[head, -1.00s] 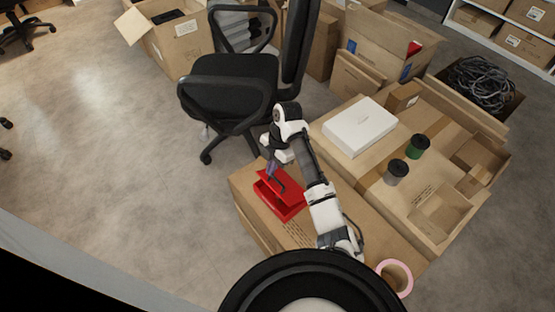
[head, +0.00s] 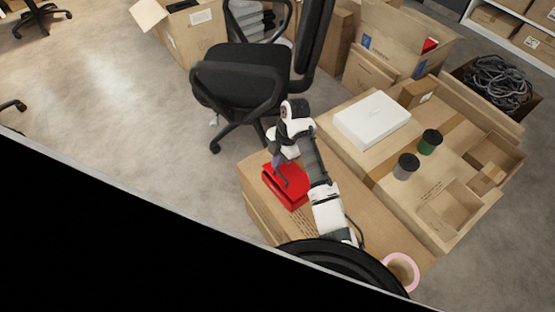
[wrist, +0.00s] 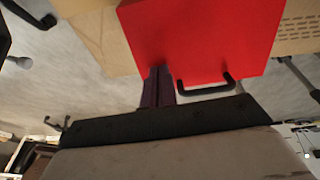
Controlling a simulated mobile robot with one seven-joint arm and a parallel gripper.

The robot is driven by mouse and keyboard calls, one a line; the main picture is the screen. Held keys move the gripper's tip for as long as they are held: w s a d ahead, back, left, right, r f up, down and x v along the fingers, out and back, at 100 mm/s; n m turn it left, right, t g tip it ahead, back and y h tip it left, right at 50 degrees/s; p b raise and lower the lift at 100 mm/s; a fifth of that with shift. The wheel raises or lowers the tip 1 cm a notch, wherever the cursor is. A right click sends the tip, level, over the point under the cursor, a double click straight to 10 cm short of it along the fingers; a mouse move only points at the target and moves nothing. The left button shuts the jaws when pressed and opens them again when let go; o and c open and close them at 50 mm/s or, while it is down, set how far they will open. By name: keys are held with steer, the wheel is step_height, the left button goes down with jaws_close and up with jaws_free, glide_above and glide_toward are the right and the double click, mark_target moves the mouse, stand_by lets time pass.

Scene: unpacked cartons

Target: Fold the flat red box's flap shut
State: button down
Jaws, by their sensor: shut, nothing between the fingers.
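The flat red box (head: 298,200) lies on a large brown carton in the head view. Its red flap (head: 293,178) lies low over the box; I cannot tell whether it is fully flush. In the wrist view the flap's red face (wrist: 200,35) fills the top middle, with a black bar-shaped handle (wrist: 208,88) at its near edge. My gripper (head: 277,163) is at the flap's far left edge. Its purple fingers (wrist: 158,85) are together and empty, with tips at or close to the red face; contact is unclear.
A black office chair (head: 240,75) stands just behind the box. To the right, cartons hold a white box (head: 372,119), a green spool (head: 429,142) and a grey spool (head: 406,166). A pink tape roll (head: 402,272) lies at front right.

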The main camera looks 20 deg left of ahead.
steer(key=f, duration=0.1)
steer(key=s+f, duration=0.1)
steer(key=f, duration=0.1)
steer(key=shift+s+a+f+g, duration=0.1)
steer(key=shift+s+a+g, duration=0.15)
steer(key=shift+a+g, duration=0.15)
steer(key=shift+p+v, duration=0.95)
steer(key=shift+p, duration=0.1)
step_height(320, 180, up, 9)
steer(key=p, duration=0.7)
steer(key=shift+w, duration=0.25)
